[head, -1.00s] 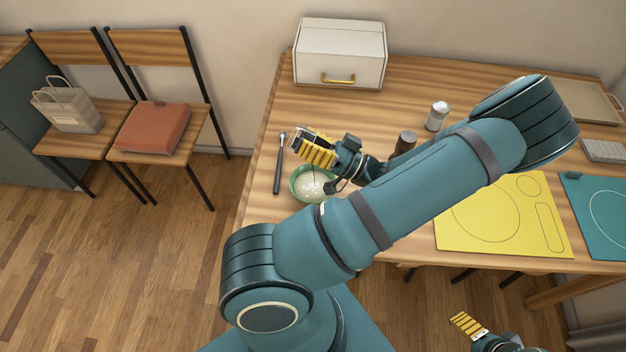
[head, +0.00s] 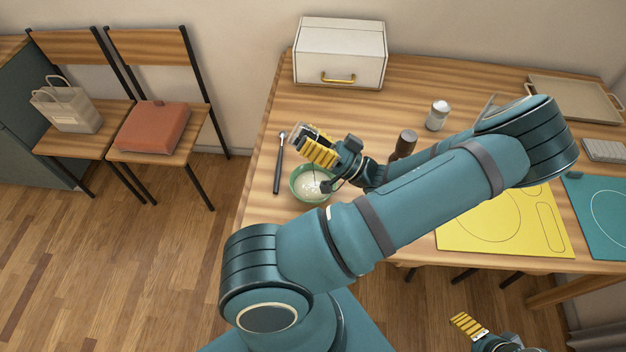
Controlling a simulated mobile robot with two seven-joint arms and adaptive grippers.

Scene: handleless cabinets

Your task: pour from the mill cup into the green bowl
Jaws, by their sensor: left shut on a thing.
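The green bowl (head: 297,190) stands on the wooden table near its left edge, with white contents inside. My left gripper (head: 316,150) is above the bowl's far side, its yellow fingers shut on a small greyish cup (head: 298,133), which I take to be the mill cup. The cup is mostly hidden by the fingers; it looks tilted, but I cannot see its opening clearly. A thin line shows between the gripper and the bowl's contents. My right gripper (head: 468,325) is low at the bottom right, away from the table; only part of it shows.
A dark spoon-like utensil (head: 278,165) lies left of the bowl. A dark mill (head: 404,143) and a shaker (head: 437,115) stand to the right. A white box (head: 340,52) is at the back. A yellow mat (head: 490,225) and a teal mat (head: 600,205) lie right.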

